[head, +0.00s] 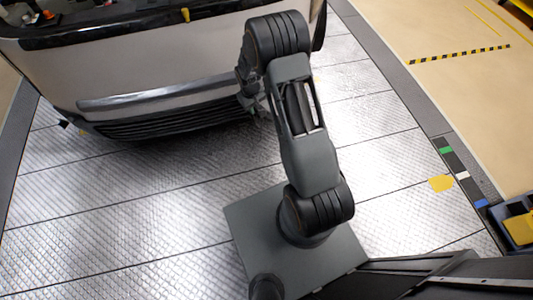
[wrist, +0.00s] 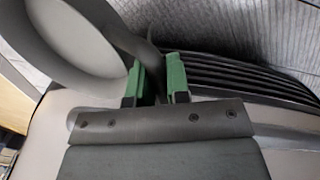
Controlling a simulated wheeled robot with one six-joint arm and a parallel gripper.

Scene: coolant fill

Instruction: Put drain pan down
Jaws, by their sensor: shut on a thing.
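The drain pan (wrist: 85,42) is a round, grey, shallow vessel at the upper left of the wrist view, cut off by the frame edge. My gripper (wrist: 157,75) has green finger pads and is shut on a dark, thin part at the pan's edge, between the pads. The pan looks tilted in this view. Its height above the floor cannot be told. In the head view I cannot make out the pan, and my arm hides most of the gripper near the car's front.
The car's front bumper (head: 160,98) with its dark grille stands at the upper left and also shows in the wrist view (wrist: 262,108). Ribbed metal floor (head: 110,205) lies clear left of my base. A yellow patch (head: 441,183) and a blue-and-yellow bin (head: 519,229) are at right.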

